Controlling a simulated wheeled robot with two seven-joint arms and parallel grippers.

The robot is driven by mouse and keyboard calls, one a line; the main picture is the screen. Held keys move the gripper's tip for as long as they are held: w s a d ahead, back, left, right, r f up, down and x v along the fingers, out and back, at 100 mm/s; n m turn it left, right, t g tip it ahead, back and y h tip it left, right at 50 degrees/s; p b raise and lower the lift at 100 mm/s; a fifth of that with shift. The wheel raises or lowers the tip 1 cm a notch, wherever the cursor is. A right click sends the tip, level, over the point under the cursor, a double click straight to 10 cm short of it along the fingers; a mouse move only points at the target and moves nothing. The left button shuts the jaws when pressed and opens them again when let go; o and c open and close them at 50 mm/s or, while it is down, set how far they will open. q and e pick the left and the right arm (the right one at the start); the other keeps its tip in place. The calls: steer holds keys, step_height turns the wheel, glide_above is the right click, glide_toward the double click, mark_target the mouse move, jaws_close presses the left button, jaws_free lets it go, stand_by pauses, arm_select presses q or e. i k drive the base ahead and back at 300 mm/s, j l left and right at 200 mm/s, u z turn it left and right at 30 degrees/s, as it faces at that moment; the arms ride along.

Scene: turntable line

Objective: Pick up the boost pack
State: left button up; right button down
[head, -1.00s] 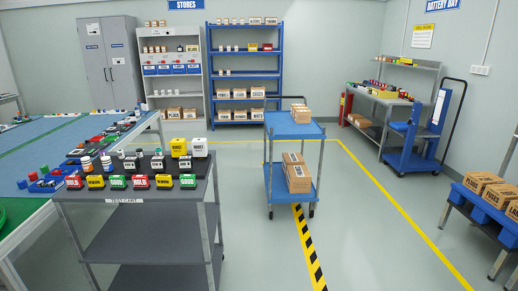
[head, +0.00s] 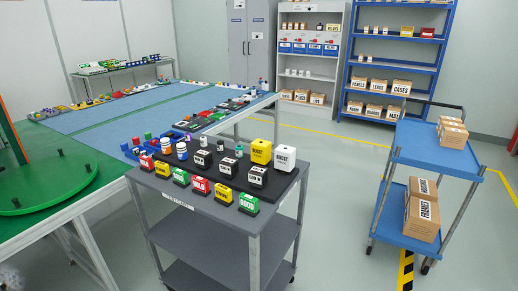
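A white box (head: 284,158) stands at the back right corner of the black board (head: 277,184) on the grey test cart (head: 215,216). Its small label seems to read BOOST, but I cannot read it surely. A yellow box (head: 261,151) stands just left of it, also with a small label. Several smaller black-and-white blocks, small bottles and a front row of red, yellow and green labelled blocks share the cart top. Neither of my grippers shows in the head view.
A green table with a round green disc (head: 45,190) stands left of the cart. A blue-matted table (head: 150,115) lies behind. A blue trolley (head: 434,150) with cartons stands at the right. Open floor (head: 335,190) lies between cart and trolley.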

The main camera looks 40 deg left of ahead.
mark_target(261, 150)
steer(key=i+l+u, duration=0.15)
steer(key=i+u, duration=0.3)
steer(key=i+l+u, duration=0.25)
steer(key=u, duration=0.2)
steer(key=i+l+u, duration=0.5)
steer(key=k+j, duration=0.05)
steer(key=k, duration=0.05)
